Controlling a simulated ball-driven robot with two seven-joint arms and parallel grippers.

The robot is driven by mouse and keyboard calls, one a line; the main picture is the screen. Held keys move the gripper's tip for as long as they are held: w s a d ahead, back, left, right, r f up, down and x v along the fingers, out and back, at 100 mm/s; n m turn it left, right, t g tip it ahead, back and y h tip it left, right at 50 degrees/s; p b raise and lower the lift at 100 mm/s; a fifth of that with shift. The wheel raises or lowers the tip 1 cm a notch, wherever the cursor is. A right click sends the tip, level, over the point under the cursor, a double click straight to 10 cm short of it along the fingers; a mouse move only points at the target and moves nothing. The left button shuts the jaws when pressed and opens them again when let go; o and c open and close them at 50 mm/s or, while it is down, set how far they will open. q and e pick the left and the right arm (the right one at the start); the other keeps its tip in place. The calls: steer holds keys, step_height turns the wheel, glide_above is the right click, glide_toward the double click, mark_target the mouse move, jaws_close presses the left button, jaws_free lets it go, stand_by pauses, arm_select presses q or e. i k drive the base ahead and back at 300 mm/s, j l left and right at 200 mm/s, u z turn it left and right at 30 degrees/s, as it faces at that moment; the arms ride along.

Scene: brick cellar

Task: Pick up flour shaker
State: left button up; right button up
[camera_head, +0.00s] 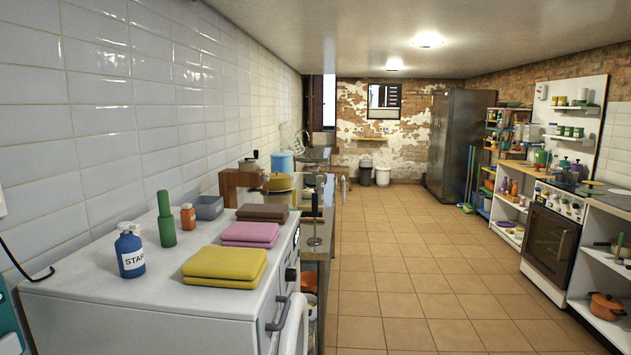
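I cannot clearly make out a flour shaker. Small jars (569,132) stand on a wall shelf at the right, too far off to tell whether one is a shaker. On the white machine at the front left stand a blue bottle (130,255) with a label starting "STAR", a green bottle (166,222) and a small orange bottle (188,217). Neither of my grippers is in view.
The white machine (110,312) also bears folded yellow (224,264), pink and brown cloths and a grey box. A counter with a yellow pot (280,184) lies behind it. An oven (549,240) and loaded shelves line the right. The tiled floor (415,255) between is clear.

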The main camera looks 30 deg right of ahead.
mark_target(319, 179)
steer(key=i+l+z, duration=0.1)
steer(key=l+z, duration=0.15)
steer(key=l, duration=0.2)
steer(key=i+l+z, duration=0.15)
steer(key=l+z, duration=0.15)
steer(key=i+l+z, duration=0.25)
steer(key=l, duration=0.25)
steer(key=i+l+z, duration=0.55)
steer(key=i+l, duration=0.15)
steer(key=i+l+z, duration=0.25)
steer(key=i, duration=0.25)
steer(key=i+l+u, duration=0.15)
steer(key=i+u, duration=0.25)
steer(key=i, duration=0.85)
steer(key=i+u, duration=0.15)
steer(key=i, duration=0.45)
steer(key=i+l+u, duration=0.1)
steer(key=i, duration=0.5)
